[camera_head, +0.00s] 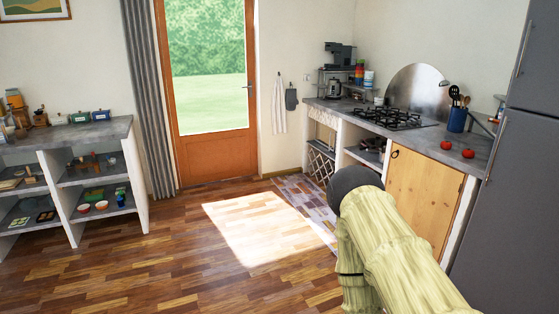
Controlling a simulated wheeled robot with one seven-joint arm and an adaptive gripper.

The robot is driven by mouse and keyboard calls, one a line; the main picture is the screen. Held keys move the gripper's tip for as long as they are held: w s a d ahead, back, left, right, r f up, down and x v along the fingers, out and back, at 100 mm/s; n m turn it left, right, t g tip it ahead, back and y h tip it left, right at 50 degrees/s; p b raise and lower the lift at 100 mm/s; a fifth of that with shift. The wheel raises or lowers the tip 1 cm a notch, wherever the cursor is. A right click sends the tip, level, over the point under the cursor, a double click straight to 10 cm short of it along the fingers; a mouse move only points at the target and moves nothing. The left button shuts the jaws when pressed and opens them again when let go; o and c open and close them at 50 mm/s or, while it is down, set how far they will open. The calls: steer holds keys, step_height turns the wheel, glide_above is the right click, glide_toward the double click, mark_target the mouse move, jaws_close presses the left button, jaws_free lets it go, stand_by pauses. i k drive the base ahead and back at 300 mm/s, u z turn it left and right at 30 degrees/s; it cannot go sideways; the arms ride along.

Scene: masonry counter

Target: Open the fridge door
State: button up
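The tall grey fridge (515,200) stands at the right edge, partly cut off by the frame. A seam divides it into an upper door (543,65) and a lower door (510,225), and both look closed. A slim vertical handle (523,48) is on the upper door's left side, and another handle (495,148) is on the lower door's left side. My arm rises from the bottom right in front of the counter, left of the fridge. My gripper's fingers do not show.
A counter with a gas hob (390,118), two tomatoes (457,149) and a blue utensil pot (457,119) adjoins the fridge. A wooden cupboard door (423,195) is below. An open shelf unit (95,132) stands left. The wooden floor (190,255) between is clear.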

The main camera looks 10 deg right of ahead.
mark_target(507, 262)
steer(key=i, duration=1.7)
steer(key=z, duration=1.15)
steer(key=i, duration=1.2)
steer(key=z, duration=0.85)
